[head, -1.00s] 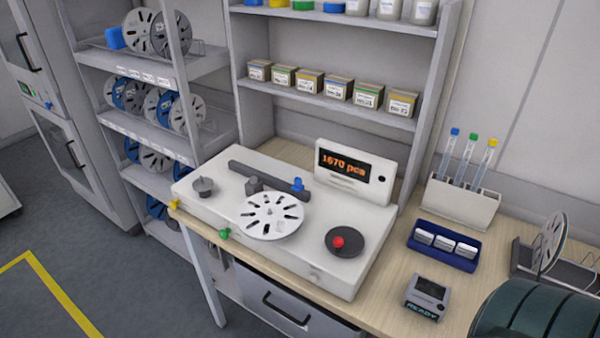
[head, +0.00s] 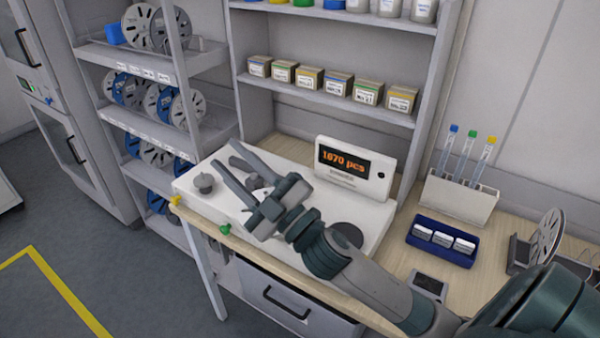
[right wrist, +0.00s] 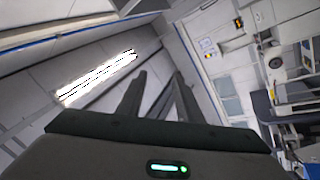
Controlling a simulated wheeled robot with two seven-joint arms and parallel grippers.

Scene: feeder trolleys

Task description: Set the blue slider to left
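The white counting machine (head: 205,214) stands on the wooden bench, its display reading 1670 pcs. The blue slider is hidden in the head view now behind my right gripper and wrist. One second ago it showed near the right end of the dark rail on the machine. My right gripper (head: 226,156) reaches over the machine from the right, its two long grey fingers apart and empty, pointing toward the back left. The fingers also show apart in the right wrist view (right wrist: 160,92), with no slider there. The left gripper is not in view.
A grey knob (head: 204,183) stands at the machine's left. A green knob (head: 225,229) and a yellow one (head: 176,202) are along its front edge. A dark disc (head: 347,234) is partly covered by my arm. A blue tray (head: 441,256) and test-tube holder (head: 460,199) stand right.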

